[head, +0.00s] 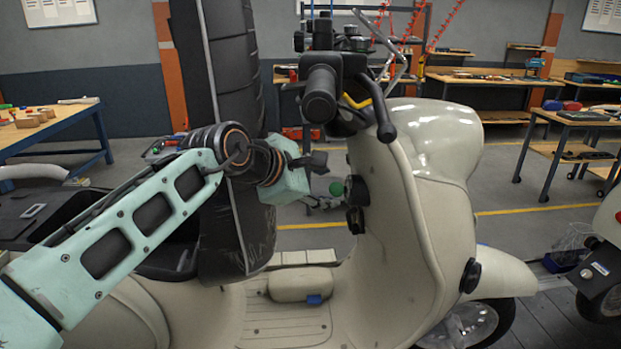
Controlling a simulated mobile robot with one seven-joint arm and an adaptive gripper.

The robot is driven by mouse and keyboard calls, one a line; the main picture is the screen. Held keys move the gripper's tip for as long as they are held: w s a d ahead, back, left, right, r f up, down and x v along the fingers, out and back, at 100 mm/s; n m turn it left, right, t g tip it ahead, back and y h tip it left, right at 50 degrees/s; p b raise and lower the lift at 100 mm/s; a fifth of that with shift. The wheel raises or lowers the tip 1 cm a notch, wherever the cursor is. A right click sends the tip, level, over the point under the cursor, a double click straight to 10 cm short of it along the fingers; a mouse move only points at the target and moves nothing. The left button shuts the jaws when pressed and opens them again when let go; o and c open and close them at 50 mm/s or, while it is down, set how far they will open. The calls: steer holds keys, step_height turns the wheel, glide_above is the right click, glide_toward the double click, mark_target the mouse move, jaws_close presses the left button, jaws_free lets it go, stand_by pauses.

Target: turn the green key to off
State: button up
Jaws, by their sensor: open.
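The green key (337,188) shows as a small round green head at the dark ignition lock (356,190) on the inner side of the cream scooter's leg shield (405,225). Its exact turn angle is too small to tell. My gripper (322,181) reaches in from the left, just short of the key. It is open and holds nothing that I can see. One dark finger is above the key's height and another part lies below it. I cannot tell from this view whether a fingertip touches the key.
The handlebar with its black grip (321,92) and lever (384,120) hangs above the lock. The footboard (285,322) lies below. Open space lies between seat and leg shield. Another scooter (603,270) stands at right.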

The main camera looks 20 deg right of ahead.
mark_target(335, 189)
steer(key=shift+x, duration=1.95)
steer(key=shift+c, duration=0.2)
